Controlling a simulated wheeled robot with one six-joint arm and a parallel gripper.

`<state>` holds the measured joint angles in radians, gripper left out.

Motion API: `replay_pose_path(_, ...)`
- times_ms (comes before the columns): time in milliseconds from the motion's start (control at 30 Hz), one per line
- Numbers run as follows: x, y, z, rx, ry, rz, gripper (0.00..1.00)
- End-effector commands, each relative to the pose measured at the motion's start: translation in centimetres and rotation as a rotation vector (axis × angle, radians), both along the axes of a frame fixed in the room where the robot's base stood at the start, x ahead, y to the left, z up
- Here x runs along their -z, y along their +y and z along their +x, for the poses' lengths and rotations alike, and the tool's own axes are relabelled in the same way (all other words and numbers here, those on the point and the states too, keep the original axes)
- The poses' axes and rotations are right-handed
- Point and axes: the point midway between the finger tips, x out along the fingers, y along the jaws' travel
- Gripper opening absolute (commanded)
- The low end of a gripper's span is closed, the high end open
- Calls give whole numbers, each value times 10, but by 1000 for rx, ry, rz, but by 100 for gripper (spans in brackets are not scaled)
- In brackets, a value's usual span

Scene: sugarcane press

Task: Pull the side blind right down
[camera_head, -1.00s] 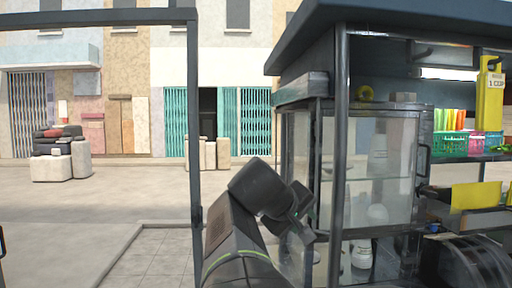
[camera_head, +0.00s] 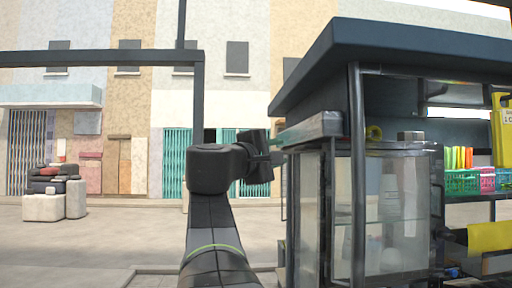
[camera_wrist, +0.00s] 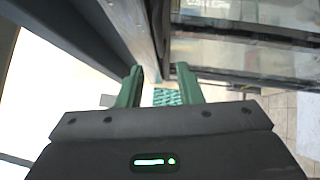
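The side blind (camera_head: 318,128) shows as a grey rolled-up bar under the roof edge, on the left side of the stall. No lowered cloth shows below it; the glass there is uncovered. My gripper (camera_head: 280,142) is raised at the near left end of this bar, its fingers partly hidden by my wrist. In the wrist view, my gripper (camera_wrist: 159,68) has its two green fingers spread apart. A long grey bar (camera_wrist: 130,22), apparently the blind, runs down to between or just beyond the fingertips. I cannot tell whether they touch it.
The stall's dark roof (camera_head: 400,45) overhangs close above my gripper. A dark post (camera_head: 356,180) stands at the stall's front corner, beside the glass case (camera_head: 395,215). A dark frame (camera_head: 198,100) stands to the left. Open pavement lies left of the stall.

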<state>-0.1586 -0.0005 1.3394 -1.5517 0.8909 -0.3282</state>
Motion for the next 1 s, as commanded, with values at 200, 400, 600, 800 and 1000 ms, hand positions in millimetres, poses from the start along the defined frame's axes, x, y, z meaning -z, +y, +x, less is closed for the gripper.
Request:
replay_pose_path(200, -8, -30, 30, 5, 2, 1, 33)
replay_pose_path(400, -12, -52, 55, 3, 1, 1, 33)
replay_pose_path(600, -13, -63, 68, 0, -1, 1, 33)
replay_pose_path(800, -12, -65, 70, -1, -1, 1, 33)
replay_pose_path(1000, -12, -65, 70, -1, -1, 1, 17)
